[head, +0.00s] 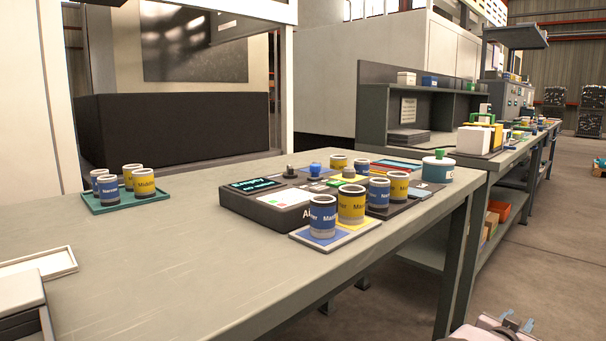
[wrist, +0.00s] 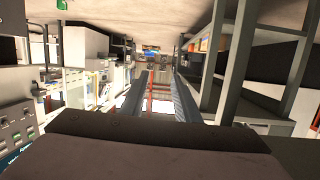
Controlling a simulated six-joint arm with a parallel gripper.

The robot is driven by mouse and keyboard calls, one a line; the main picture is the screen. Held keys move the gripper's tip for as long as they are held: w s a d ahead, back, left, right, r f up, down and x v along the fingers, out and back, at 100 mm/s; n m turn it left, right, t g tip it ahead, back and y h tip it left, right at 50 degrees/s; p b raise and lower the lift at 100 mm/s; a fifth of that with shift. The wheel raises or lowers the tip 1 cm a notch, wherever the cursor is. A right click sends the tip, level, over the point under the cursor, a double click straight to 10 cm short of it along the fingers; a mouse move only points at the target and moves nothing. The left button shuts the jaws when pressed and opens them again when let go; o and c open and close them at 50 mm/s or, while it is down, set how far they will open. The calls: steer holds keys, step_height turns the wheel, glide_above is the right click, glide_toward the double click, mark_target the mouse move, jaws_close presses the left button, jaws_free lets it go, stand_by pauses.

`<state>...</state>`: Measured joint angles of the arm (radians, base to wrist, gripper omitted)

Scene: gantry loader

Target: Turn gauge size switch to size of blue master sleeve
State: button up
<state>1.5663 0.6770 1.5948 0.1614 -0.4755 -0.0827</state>
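A dark gauge unit (head: 262,212) with a lit screen (head: 257,184) reading "Empty" stands on the near bench. On its back edge are a black knob (head: 290,172) and a blue knob (head: 315,169); I cannot tell which is the size switch or its setting. A blue sleeve (head: 322,217), its label partly reading "Mast", stands upright on a blue and yellow pad (head: 335,238) in front of the unit. A yellow sleeve (head: 351,205) stands beside it. My gripper (head: 517,322) is low at the right, away from the bench; its fingers are apart and empty in the wrist view (wrist: 160,92).
A teal tray (head: 118,208) with blue and yellow sleeves is at the left. More sleeves (head: 379,193) and a white and teal pot (head: 438,168) stand right of the unit. A pale tray (head: 38,262) lies front left. The bench's middle front is clear.

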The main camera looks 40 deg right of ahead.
steer(key=w+a+r+n+t+h+p, duration=0.15)
steer(key=w+r+p, duration=0.5)
steer(key=r, duration=0.85)
steer(key=w+r+n+t+h+p, duration=0.25)
steer(key=w+r+p, duration=0.45)
steer(key=r, duration=0.8)
steer(key=w+r+n+t+h+p, duration=0.15)
steer(key=w+r+p, duration=0.35)
steer(key=w+r, duration=0.65)
steer(key=w+a+r+n+t+y+p, duration=0.1)
steer(key=w+a+n+y+p, duration=0.1)
steer(key=w+a+y+p, duration=0.5)
steer(key=w+a+r+n+t+y+p, duration=0.1)
steer(key=w+a+n+y+p, duration=0.2)
steer(key=w+p, duration=0.8)
steer(key=w+a+r+n+g+y+p, duration=0.1)
steer(key=a+y+p, duration=0.7)
steer(key=a+p, duration=1)
steer(key=w+a+n+g, duration=0.1)
steer(key=w+a+g, duration=0.1)
steer(key=a, duration=0.1)
steer(key=shift+r+p, duration=0.2)
steer(key=shift+p, duration=0.1)
steer(key=shift+w+d+f, duration=0.1)
